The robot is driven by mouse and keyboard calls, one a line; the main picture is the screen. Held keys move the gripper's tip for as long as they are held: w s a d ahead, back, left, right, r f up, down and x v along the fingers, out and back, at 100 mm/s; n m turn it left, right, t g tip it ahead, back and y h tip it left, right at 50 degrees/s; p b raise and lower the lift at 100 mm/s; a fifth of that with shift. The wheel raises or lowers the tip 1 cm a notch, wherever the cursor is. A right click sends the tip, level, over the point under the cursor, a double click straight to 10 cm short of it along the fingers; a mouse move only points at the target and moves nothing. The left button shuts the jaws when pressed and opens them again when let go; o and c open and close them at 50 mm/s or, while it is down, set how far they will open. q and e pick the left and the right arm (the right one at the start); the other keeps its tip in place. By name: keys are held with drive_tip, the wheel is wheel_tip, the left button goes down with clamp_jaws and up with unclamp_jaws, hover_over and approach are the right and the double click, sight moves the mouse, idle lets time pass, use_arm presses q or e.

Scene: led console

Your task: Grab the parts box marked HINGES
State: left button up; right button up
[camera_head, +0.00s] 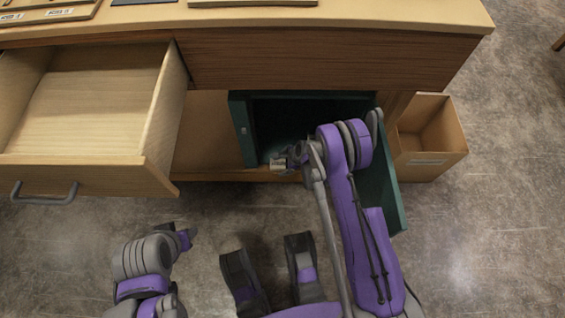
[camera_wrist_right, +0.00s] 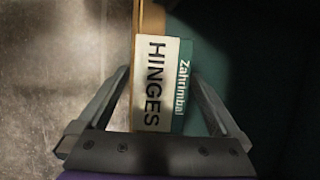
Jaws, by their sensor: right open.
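The parts box marked HINGES (camera_wrist_right: 153,85) shows its white label, with a green strip reading "Zahrimbal" beside it, in the right wrist view. My right gripper (camera_wrist_right: 158,74) is open, with one finger on each side of the label. I cannot tell whether the fingers touch the box. In the head view my right gripper (camera_head: 287,159) is at the front of the open dark green compartment (camera_head: 241,128), and the small pale box (camera_head: 277,164) shows at its tips. My left gripper (camera_head: 186,237) is low at the left, over the floor, its jaws unclear.
An open, empty wooden drawer (camera_head: 90,110) juts out at the left. The desk top (camera_head: 370,14) overhangs the compartment. The compartment's green side panel (camera_head: 393,200) is beside my right arm. An open cardboard-coloured bin (camera_head: 430,160) stands on the floor at the right.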

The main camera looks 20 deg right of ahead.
drive_tip(key=c, duration=1.5)
